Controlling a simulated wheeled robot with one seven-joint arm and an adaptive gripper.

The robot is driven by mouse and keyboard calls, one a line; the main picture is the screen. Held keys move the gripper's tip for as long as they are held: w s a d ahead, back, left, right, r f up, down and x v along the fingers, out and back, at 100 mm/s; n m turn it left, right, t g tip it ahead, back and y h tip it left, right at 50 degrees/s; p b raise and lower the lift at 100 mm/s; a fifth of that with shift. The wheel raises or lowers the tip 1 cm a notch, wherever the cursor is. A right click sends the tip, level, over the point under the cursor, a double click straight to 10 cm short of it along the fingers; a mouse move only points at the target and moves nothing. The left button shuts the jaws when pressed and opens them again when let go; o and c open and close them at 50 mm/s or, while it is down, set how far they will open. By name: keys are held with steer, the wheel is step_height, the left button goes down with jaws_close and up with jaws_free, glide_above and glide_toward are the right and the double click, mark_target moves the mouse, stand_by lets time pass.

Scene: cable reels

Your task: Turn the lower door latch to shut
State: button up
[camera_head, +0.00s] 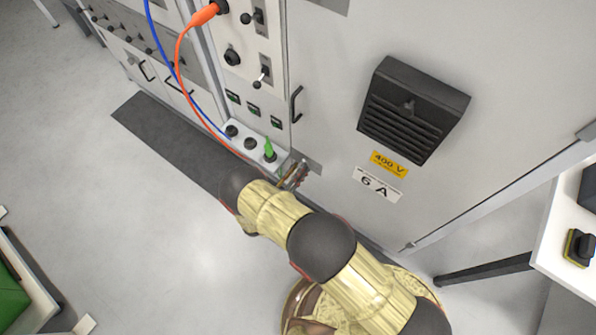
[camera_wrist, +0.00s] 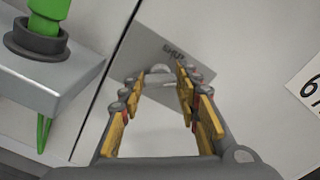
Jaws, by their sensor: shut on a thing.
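The lower door latch (camera_wrist: 158,74) shows as a pale grey knob or lever between my fingertips in the wrist view. It sits on a grey plate (camera_wrist: 150,45) with small dark lettering that I cannot read surely. The same plate (camera_head: 312,164) is at the lower left edge of the cabinet door (camera_head: 330,110) in the head view. My gripper (camera_head: 297,176) is at this plate, with its yellow-padded fingers (camera_wrist: 158,88) on either side of the latch, shut on it. The fingers hide much of the latch, so its exact angle is unclear.
Left of the latch, a ledge (camera_wrist: 50,80) carries a green plug (camera_wrist: 48,10) in a dark socket, with a green cable below. Orange (camera_head: 178,60) and blue cables hang nearby. A door handle (camera_head: 296,104) is above. A white table (camera_head: 565,240) stands right.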

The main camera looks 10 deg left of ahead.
steer(key=n+b, duration=0.1)
steer(key=n, duration=0.4)
steer(key=n+b, duration=0.1)
steer(key=n, duration=0.5)
steer(key=shift+a+f, duration=0.15)
steer(key=shift+f, duration=0.05)
stand_by(0.4)
steer(key=o, duration=1.2)
steer(key=shift+c, duration=0.2)
steer(key=v, duration=1.2)
